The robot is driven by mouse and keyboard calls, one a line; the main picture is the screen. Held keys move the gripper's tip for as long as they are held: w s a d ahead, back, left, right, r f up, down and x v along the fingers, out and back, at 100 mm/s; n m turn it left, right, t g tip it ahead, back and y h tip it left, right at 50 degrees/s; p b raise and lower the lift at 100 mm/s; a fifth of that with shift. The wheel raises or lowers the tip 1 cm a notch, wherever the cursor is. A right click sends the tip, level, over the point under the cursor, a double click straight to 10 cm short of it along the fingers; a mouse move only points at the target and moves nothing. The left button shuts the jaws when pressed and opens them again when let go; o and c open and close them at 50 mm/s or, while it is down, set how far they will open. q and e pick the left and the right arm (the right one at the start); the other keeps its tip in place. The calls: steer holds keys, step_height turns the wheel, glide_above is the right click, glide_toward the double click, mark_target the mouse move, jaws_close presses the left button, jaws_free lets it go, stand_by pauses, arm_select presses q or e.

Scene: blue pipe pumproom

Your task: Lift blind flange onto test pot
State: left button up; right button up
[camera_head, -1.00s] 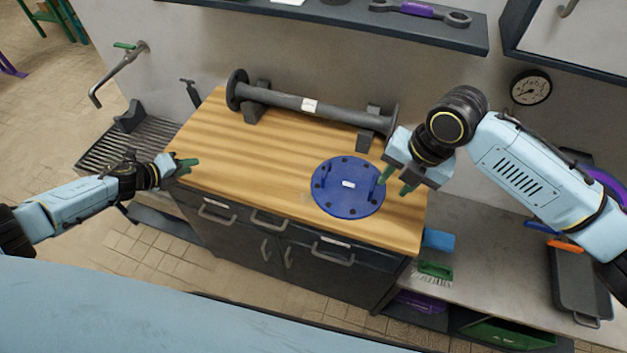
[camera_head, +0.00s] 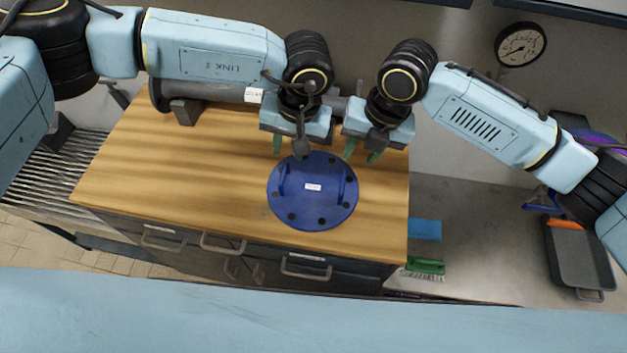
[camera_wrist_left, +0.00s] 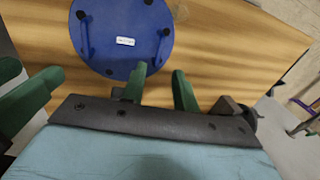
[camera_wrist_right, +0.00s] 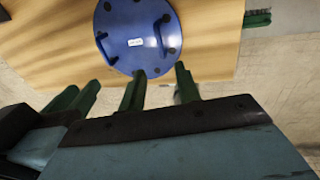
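The blind flange (camera_head: 312,213) is a blue round disc with bolt holes, a white label and two upright handles, lying flat on the wooden bench top. It also shows in the left wrist view (camera_wrist_left: 115,58) and the right wrist view (camera_wrist_right: 128,55). My left gripper (camera_head: 300,148) is open and empty over the flange's back edge. My right gripper (camera_head: 362,153) is open and empty just right of it, behind the right handle. Neither gripper holds a handle. The two grippers are close together. I cannot make out a test pot.
A dark flanged pipe (camera_head: 220,92) lies on supports along the back of the bench, partly hidden by my arms. A blue block (camera_head: 426,230), a green brush (camera_head: 425,266) and a dark tray (camera_head: 577,255) are on the right counter. The bench's front left is clear.

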mark_target(343, 182)
arm_select(q)
steer(key=shift+s, duration=0.1)
arm_select(e)
steer(key=shift+s, duration=0.1)
